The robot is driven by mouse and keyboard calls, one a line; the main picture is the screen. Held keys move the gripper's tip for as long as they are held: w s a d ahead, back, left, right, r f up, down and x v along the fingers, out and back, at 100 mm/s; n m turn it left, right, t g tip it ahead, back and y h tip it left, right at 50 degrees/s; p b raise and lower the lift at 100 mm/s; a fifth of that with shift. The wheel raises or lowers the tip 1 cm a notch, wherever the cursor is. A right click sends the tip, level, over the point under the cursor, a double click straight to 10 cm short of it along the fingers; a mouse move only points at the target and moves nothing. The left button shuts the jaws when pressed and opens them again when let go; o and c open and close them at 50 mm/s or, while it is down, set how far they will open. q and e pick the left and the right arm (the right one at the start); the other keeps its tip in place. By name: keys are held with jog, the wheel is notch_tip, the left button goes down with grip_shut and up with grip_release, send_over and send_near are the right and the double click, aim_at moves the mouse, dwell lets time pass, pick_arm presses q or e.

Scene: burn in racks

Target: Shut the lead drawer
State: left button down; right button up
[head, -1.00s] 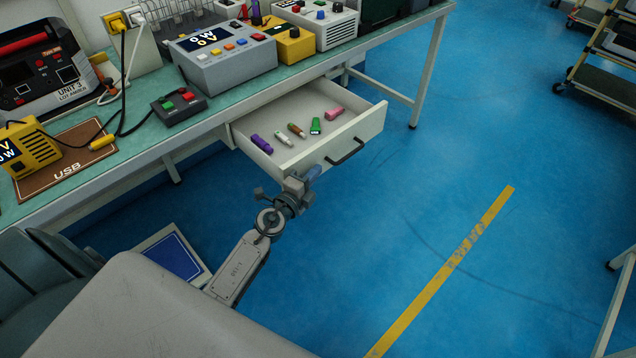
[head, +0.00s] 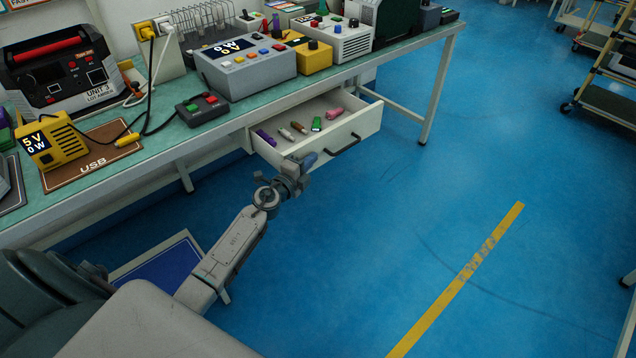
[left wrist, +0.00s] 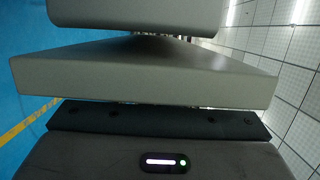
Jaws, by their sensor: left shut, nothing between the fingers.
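The lead drawer (head: 361,124) is a white drawer with a dark bar handle (head: 343,146), standing partly open under the green-topped bench. Several small coloured items lie inside, among them a green one (head: 316,124) and a pink one (head: 334,113). My left gripper (head: 309,161) is shut and empty at the outside of the drawer's front panel, left of the handle. It overlaps the panel's lower left part in the head view; I cannot tell for certain whether it touches. The left wrist view shows close grey surfaces and no clear sight of the drawer. My right gripper is out of view.
The bench (head: 172,146) carries a grey meter box (head: 246,70), a yellow supply (head: 55,145) and a small button box (head: 202,108). A bench leg (head: 435,95) stands right of the drawer. The blue floor (head: 400,210) in front is clear, with a yellow line.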

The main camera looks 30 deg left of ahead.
pick_arm(q)
jog(key=w+a+b, duration=0.1)
jog(key=a, duration=0.2)
jog(key=w+a+b, duration=0.1)
jog(key=a, duration=0.2)
jog(key=w+a+b, duration=0.1)
jog(key=a, duration=0.2)
jog(key=shift+w+f, duration=0.35)
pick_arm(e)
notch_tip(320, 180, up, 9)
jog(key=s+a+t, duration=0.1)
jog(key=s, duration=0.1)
pick_arm(q)
jog(key=a+b, duration=0.1)
jog(key=a, duration=0.1)
jog(key=w+a, duration=0.1)
jog(key=a, duration=0.1)
jog(key=w+a+b, duration=0.1)
jog(key=a, duration=0.1)
jog(key=shift+w+b, duration=0.1)
jog(key=shift+b, duration=0.2)
jog(key=shift+w+a+r, duration=0.15)
jog(key=shift+w+a, duration=0.1)
jog(key=shift+a, duration=0.45)
jog(key=shift+r, duration=0.15)
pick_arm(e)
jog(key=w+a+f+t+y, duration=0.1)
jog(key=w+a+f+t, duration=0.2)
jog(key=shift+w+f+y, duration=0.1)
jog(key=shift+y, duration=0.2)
